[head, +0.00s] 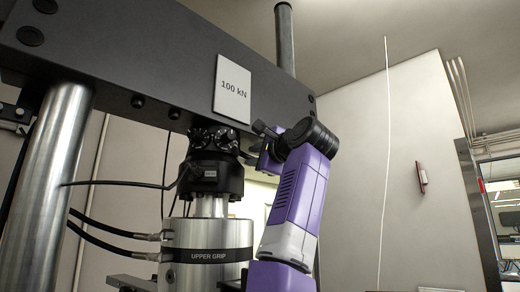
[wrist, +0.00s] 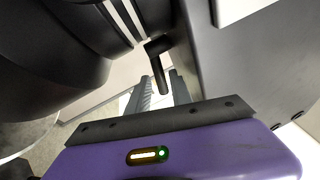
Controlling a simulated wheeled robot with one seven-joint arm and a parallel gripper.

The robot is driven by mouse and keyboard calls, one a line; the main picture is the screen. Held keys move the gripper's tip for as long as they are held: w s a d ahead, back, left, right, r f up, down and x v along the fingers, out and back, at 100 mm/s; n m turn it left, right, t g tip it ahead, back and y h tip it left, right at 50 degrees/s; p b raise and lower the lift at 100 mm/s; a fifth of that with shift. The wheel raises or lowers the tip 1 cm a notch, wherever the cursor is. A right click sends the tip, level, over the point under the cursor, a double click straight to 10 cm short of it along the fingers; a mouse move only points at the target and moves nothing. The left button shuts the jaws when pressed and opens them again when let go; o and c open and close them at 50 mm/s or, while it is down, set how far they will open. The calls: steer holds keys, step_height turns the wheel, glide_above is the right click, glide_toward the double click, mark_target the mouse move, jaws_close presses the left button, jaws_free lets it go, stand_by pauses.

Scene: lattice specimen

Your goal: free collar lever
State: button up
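The collar lever (wrist: 161,68) is a short black bent bar in the wrist view, with its straight end pointing down toward my gripper. My gripper (wrist: 163,79) has its two grey fingers apart, and the lever's end shows between them; I cannot tell whether either finger touches it. In the head view a black collar assembly (head: 213,178) sits under the crosshead, above the silver upper grip (head: 208,240). My purple arm reaches up on its right, with the gripper close beside it. The lever cannot be made out clearly in the head view.
The dark crosshead (head: 150,60) with a white "100 kN" plate (head: 232,88) runs just above my gripper. A thick silver column (head: 57,185) stands at left. Black hoses (head: 110,235) run to the upper grip. Open room lies to the right.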

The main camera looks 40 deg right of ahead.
steer(key=shift+w+d, duration=0.2)
steer(key=shift+w, duration=0.45)
jaws_close()
steer(key=h, duration=0.1)
steer(key=m+h, duration=0.1)
steer(key=shift+s+a+m+g+h, duration=0.2)
steer(key=shift+a+m+g+h, duration=0.1)
steer(key=shift+a+g, duration=0.1)
steer(key=shift+s+m+g+h, duration=0.25)
steer(key=shift+m+g+h, duration=0.35)
steer(key=shift+h, duration=0.5)
steer(key=shift+s+r+m, duration=0.1)
steer(key=shift+s+m, duration=0.1)
steer(key=shift+m, duration=0.1)
steer(key=shift+a+h, duration=0.1)
steer(key=shift+h, duration=0.3)
